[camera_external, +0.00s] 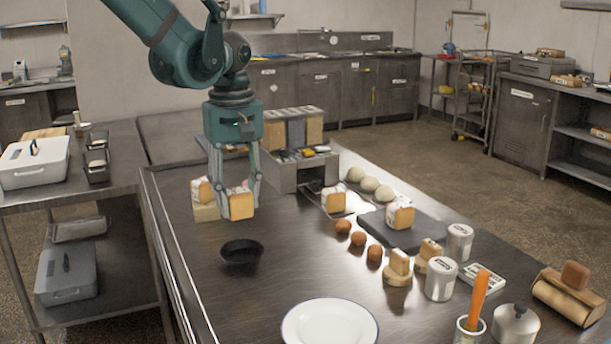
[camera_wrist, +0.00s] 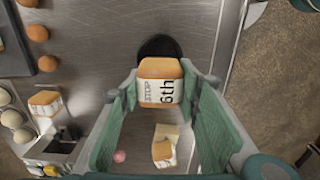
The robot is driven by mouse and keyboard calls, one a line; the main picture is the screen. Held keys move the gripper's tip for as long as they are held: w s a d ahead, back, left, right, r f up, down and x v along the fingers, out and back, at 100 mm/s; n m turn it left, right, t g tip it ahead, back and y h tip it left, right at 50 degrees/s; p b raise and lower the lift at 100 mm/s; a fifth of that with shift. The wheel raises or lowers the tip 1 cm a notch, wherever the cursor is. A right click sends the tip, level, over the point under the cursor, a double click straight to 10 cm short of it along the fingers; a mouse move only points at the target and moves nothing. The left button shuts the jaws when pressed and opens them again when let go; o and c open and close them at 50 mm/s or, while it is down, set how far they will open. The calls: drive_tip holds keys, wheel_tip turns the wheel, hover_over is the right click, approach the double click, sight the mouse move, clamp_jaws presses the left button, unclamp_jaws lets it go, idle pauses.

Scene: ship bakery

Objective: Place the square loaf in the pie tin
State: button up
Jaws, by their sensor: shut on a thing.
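The square loaf (camera_external: 241,205), golden with a white printed wrapper, is held between the fingers of my gripper (camera_external: 239,198), which is shut on it. It hangs in the air above the steel table. The wrist view shows the loaf (camera_wrist: 161,90) from above, with lettering on its wrapper, between the fingertips (camera_wrist: 160,84). The pie tin (camera_external: 241,250) is a small, dark round dish on the table, below the loaf in the external view. In the wrist view the tin (camera_wrist: 158,46) shows just beyond the loaf, which hides part of it. No loaf shows in the tin.
Another wrapped loaf (camera_external: 201,189) sits on a pale block behind my gripper. More loaves (camera_external: 333,201) and (camera_external: 400,216), brown balls (camera_external: 358,240) and canisters (camera_external: 441,280) stand to the right. A white plate (camera_external: 330,326) lies in front. The table around the tin is clear.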

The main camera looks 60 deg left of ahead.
drive_tip(key=shift+f, duration=2.7)
drive_tip(key=shift+f, duration=2.05)
drive_tip(key=shift+f+b, duration=0.6)
drive_tip(key=shift+b, duration=0.05)
drive_tip(key=o, duration=0.9)
drive_tip(key=shift+r, duration=0.2)
